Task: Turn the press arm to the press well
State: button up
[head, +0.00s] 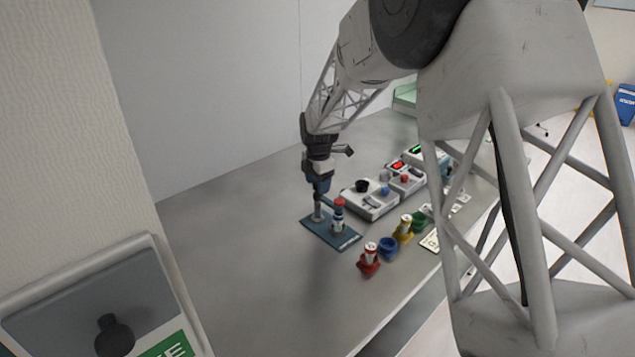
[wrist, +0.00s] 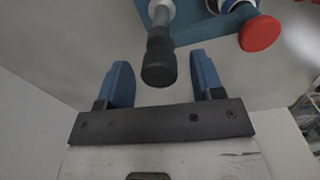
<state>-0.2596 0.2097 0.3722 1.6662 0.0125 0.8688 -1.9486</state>
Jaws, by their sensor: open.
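A press with a flat blue base (head: 342,240) stands on the grey table. A grey post (head: 318,213) rises from its left side, and a white and dark upright part with a red top (head: 339,203) stands to the right. My gripper (head: 321,190) points down over the post. In the wrist view its blue fingers (wrist: 160,60) are open, one on each side of a black-handled bar (wrist: 160,65), which I take for the press arm. A gap shows on both sides of the handle. The red top (wrist: 260,33) is at the upper right there. I cannot make out the press well.
A red holder (head: 369,265), a blue cup (head: 388,249) and a yellow holder (head: 404,232) stand right of the press. A white control box (head: 369,203) with a black knob is behind them. The table (head: 240,245) is bare to the left.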

jog(key=shift+d+r, duration=0.1)
jog(key=shift+r, duration=3.8)
jog(key=shift+s, duration=0.1)
jog(key=shift+s+d+r, duration=0.25)
jog(key=shift+s+r, duration=0.05)
jog(key=s+d+r+m, duration=0.4)
jog(key=s+d, duration=0.1)
jog(key=s, duration=0.3)
jog(key=s+d+r+m+t, duration=0.1)
jog(key=s+d+r+m, duration=0.3)
jog(key=s, duration=0.3)
jog(key=s+d+r+m, duration=0.3)
jog(key=s+d+m, duration=0.2)
jog(key=s, duration=0.3)
jog(key=s+d+f+m, duration=0.1)
jog(key=s+m, duration=0.3)
jog(key=s, duration=0.4)
jog(key=s+d+f+m, duration=0.1)
jog(key=s+d+m, duration=0.2)
jog(key=s, duration=0.6)
jog(key=s+d+f+m+t, duration=0.1)
jog(key=s+d+m, duration=0.2)
jog(key=s+m, duration=0.2)
jog(key=s, duration=0.3)
jog(key=shift+s+f, duration=0.25)
jog(key=shift+s, duration=0.1)
jog(key=shift+c, duration=0.4)
